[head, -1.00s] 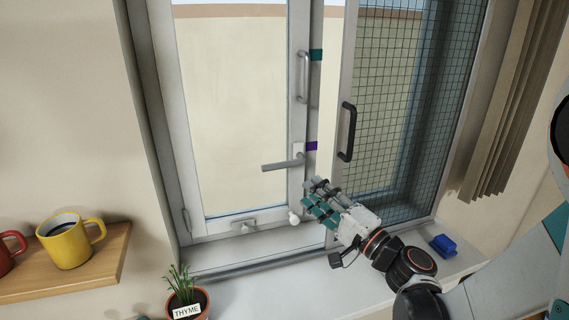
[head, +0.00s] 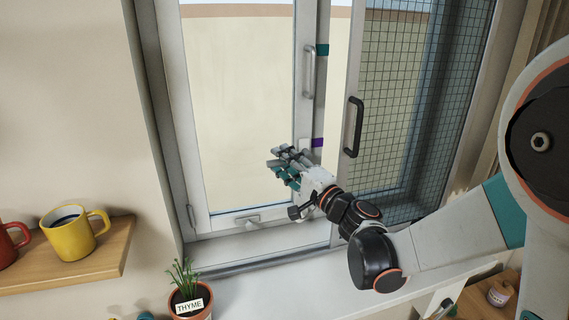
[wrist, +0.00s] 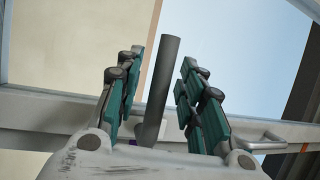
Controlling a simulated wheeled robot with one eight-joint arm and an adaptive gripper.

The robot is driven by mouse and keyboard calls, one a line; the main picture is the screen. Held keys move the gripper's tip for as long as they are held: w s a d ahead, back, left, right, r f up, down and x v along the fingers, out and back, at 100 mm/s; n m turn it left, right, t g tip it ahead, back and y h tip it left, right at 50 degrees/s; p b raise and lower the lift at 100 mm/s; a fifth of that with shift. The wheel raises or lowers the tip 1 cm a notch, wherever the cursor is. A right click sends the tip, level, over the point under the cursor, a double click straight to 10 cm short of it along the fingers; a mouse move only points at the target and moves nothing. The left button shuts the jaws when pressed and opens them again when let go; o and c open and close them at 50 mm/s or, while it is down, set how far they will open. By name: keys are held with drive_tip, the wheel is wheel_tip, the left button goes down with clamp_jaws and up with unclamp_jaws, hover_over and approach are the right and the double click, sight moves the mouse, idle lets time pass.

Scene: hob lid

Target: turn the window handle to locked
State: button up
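The window handle is a grey lever on the right stile of the window sash (head: 197,130). In the head view my gripper (head: 283,163) covers most of it. In the wrist view the window handle (wrist: 160,92) stands between my gripper's (wrist: 160,95) teal and grey fingers. The fingers are spread, with a gap visible on each side of the lever. Contact is not clear. A purple mark (head: 317,143) is on the frame beside the handle and a teal mark (head: 322,50) is higher up.
A grey pull handle (head: 309,72) is above on the sash. A black handle (head: 353,127) is on the mesh screen (head: 400,110) to the right. A thyme pot (head: 187,296) stands at lower left. A yellow mug (head: 73,235) sits on a wooden shelf (head: 105,259).

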clamp_jaws()
drive_tip(key=shift+f, duration=0.1)
drive_tip(key=shift+w+d+f+n+g+h+p, duration=0.15)
drive_tip(key=shift+d+f+n+g+h, duration=0.3)
drive_tip(key=shift+f+n, duration=0.65)
drive_tip(key=shift+w+d+f+n+g+h+p, duration=0.1)
drive_tip(key=shift+d+f+n+g+h+p, duration=0.3)
drive_tip(key=shift+n, duration=1.25)
drive_tip(key=shift+w+d+f+n+g+h+p, duration=0.15)
drive_tip(key=shift+f+n+g, duration=0.6)
drive_tip(key=shift+n, duration=0.6)
drive_tip(key=shift+s+f, duration=0.1)
